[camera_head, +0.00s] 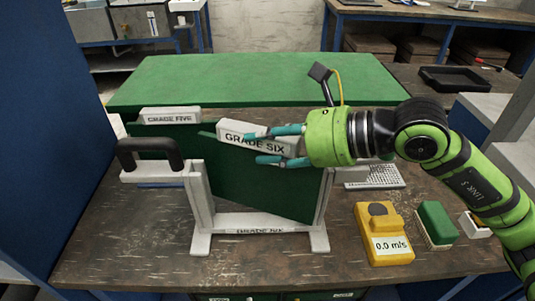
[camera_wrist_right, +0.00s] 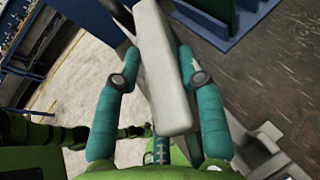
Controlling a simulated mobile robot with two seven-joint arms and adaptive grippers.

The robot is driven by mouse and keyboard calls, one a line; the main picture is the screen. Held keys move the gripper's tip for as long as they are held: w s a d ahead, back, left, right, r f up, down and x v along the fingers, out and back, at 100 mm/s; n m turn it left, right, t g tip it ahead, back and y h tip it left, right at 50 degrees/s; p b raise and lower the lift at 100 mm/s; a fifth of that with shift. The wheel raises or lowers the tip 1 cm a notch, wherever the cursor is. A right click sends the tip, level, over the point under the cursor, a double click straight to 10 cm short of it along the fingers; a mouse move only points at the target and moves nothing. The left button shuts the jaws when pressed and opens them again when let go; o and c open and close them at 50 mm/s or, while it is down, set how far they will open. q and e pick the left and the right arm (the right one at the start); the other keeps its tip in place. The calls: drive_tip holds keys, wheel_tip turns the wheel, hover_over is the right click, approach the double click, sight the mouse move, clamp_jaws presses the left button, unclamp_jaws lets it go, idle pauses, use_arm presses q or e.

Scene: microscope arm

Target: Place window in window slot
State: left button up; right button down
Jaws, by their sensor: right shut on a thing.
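The window is a dark green panel (camera_head: 255,180) with a white top bar labelled GRADE SIX (camera_head: 250,139). My right gripper (camera_head: 272,145) is shut on the right part of that bar. The bar also shows between the fingers in the right wrist view (camera_wrist_right: 162,75). The window is tilted, its right side lower. The window slot is a white stand (camera_head: 199,205) with two uprights and a base labelled GRADE SIX. The panel overlaps the stand's opening, and its lower edge is above the base. I cannot tell whether its edges are in the grooves. My left gripper is not in view.
A second panel labelled GRADE FIVE (camera_head: 171,116) stands behind at the left, near a black handle (camera_head: 150,152). A yellow meter reading 0.0 m/s (camera_head: 384,240) and a green block (camera_head: 436,222) lie at the right. Free tabletop (camera_head: 120,230) shows at the front left.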

sight(268, 187)
drive_tip(key=shift+w+a+f, duration=0.1)
drive_tip(key=shift+a+f, duration=0.05)
drive_tip(key=shift+f, duration=0.05)
wheel_tip(268, 187, down, 3)
drive_tip(key=shift+f+p, duration=0.15)
drive_tip(key=shift+p, duration=0.35)
drive_tip(key=shift+f, duration=0.2)
drive_tip(key=shift+f, duration=0.2)
drive_tip(key=c, duration=0.8)
unclamp_jaws()
drive_tip(key=shift+o, duration=0.2)
